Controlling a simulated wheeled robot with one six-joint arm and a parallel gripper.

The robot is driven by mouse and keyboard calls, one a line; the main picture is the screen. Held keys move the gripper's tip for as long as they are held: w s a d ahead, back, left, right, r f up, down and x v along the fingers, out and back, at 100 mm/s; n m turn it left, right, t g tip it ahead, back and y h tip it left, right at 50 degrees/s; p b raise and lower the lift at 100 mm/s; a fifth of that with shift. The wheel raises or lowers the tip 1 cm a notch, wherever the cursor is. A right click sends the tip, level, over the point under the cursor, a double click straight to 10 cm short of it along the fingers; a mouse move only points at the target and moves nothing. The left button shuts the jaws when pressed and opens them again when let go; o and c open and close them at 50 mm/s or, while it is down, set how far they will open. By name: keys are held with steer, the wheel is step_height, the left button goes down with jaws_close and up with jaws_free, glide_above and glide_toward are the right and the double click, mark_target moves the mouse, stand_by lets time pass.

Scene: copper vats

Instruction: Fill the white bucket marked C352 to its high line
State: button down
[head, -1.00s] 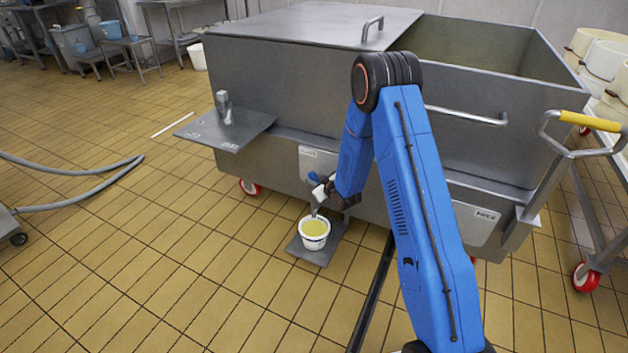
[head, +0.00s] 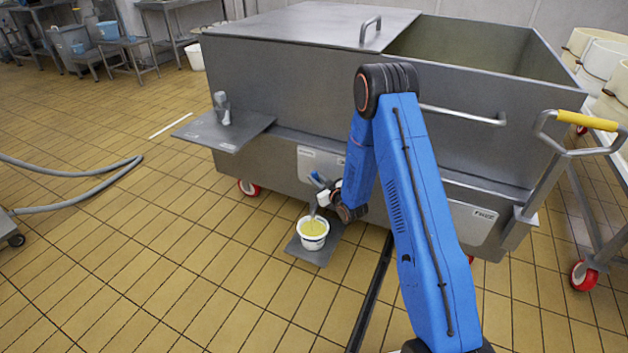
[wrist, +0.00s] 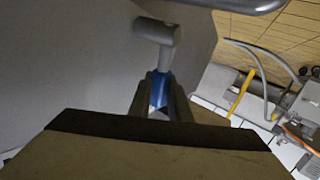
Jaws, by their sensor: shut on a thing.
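A white bucket (head: 313,243) stands upright on a small grey plate (head: 309,256) below the front of the large steel vat (head: 270,95). It holds pale yellow liquid; its marking and high line are too small to read. A tap with a blue handle (head: 317,179) and a grey spout (head: 313,208) sits just above the bucket. I cannot tell whether liquid is running. My gripper (head: 328,192) is beside the tap, shut on the blue handle. In the wrist view the handle (wrist: 160,88) shows between my fingers (wrist: 160,104), below a grey tap body (wrist: 157,42).
A steel shelf (head: 222,132) juts from the vat at left. A trolley with a yellow grip (head: 586,117) and white tubs (head: 603,60) stand at right. A grey hose (head: 90,198) lies on the floor at left. The tiled floor in front is mostly clear.

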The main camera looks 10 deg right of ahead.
stand_by(0.4)
steer(key=c, duration=1.9)
jaws_free()
steer(key=shift+s+d, duration=0.1)
steer(key=v, duration=1.7)
steer(key=shift+s+f, duration=0.2)
